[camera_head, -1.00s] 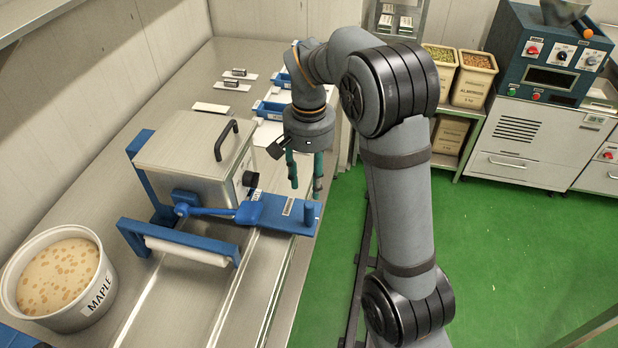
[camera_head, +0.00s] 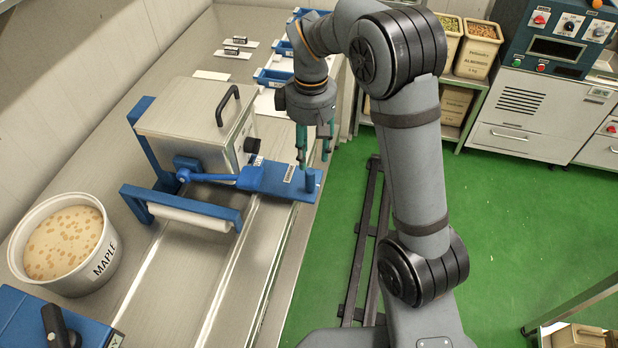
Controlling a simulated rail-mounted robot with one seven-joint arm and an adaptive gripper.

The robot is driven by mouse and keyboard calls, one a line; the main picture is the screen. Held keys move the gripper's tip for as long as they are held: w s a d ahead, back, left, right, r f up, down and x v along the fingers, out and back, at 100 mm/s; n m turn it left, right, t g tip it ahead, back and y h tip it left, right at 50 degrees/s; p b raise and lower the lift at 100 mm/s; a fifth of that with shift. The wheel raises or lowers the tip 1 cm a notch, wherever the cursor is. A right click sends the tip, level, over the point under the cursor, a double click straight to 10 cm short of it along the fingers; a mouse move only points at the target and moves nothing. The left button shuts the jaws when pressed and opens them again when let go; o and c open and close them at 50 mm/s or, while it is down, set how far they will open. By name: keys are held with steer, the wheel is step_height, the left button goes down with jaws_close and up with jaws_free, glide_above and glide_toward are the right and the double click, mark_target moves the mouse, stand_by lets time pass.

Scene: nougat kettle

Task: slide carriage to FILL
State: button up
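The carriage appears to be the blue plate (camera_head: 275,181) on the steel bench, with a short upright blue post (camera_head: 310,180) at its right end. A blue link (camera_head: 212,177) runs from its left side towards the lidded steel box (camera_head: 200,115). My gripper (camera_head: 314,160) points down with its two green fingers apart. It is just behind the post in the picture, with nothing seen between the fingers. I cannot tell whether a finger touches the post. No FILL marking is readable; the small label on the plate is too small to read.
A blue frame with a white roller (camera_head: 190,217) stands in front of the box. Blue trays (camera_head: 273,76) lie behind my gripper.

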mark_target(310, 179)
steer(key=shift+n, duration=0.6)
steer(key=shift+f, duration=0.2)
step_height(310, 179, down, 10)
steer(key=shift+p, duration=0.3)
steer(key=c, duration=0.4)
jaws_close()
